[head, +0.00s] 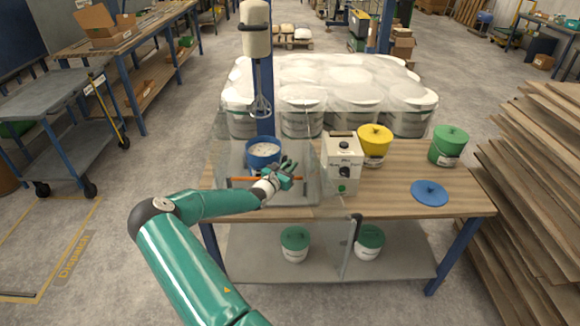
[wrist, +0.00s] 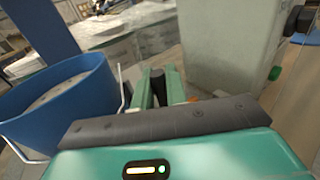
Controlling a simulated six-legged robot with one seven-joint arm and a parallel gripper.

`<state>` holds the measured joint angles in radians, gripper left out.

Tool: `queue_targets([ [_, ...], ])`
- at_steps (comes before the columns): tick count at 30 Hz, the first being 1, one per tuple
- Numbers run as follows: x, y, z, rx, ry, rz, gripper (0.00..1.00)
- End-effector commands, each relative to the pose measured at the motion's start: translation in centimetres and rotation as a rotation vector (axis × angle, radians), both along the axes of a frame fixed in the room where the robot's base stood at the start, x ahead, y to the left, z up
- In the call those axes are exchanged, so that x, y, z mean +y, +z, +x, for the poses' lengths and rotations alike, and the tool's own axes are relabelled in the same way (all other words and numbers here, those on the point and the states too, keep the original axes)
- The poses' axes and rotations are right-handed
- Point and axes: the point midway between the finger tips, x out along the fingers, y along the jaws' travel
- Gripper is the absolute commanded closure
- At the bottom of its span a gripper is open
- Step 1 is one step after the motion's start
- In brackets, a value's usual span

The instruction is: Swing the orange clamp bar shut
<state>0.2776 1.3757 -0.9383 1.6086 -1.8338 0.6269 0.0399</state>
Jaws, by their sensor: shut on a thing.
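The orange clamp bar (head: 240,179) runs roughly level in front of the blue bucket (head: 262,152) in the head view, with its middle hidden behind my arm and gripper. My gripper (head: 286,167) is beside the bucket's front right. In the wrist view my green fingers (wrist: 158,90) are shut around a black upright grip (wrist: 157,84), apparently the bar's handle. A small orange piece (wrist: 192,99) shows just right of the fingers. The bucket (wrist: 60,105) fills the left of the wrist view and holds pale material. How the bar meets the bucket is hidden.
A mixer (head: 256,30) with a whisk hangs above the bucket. Clear panels stand around the station. A pale control box (head: 342,162) stands close right of my gripper. Yellow (head: 375,140) and green (head: 449,145) buckets and a blue lid (head: 430,192) are farther right on the wooden table (head: 390,205).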

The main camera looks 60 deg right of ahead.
Motion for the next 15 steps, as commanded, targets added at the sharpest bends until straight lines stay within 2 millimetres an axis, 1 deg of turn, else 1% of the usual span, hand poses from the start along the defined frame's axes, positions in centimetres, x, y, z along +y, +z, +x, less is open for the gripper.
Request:
queue_targets([
  [1,-0.03,0.24,0.67,-0.003,0.012,-0.003,1.00],
  [5,-0.07,0.25,0.71,-0.002,0.013,-0.003,1.00],
  [6,-0.08,0.26,0.71,-0.002,0.013,-0.003,0.80],
  [8,-0.09,0.25,0.66,-0.002,0.012,-0.003,0.68],
  [15,-0.19,0.14,0.30,-0.001,0.008,-0.002,0.68],
])
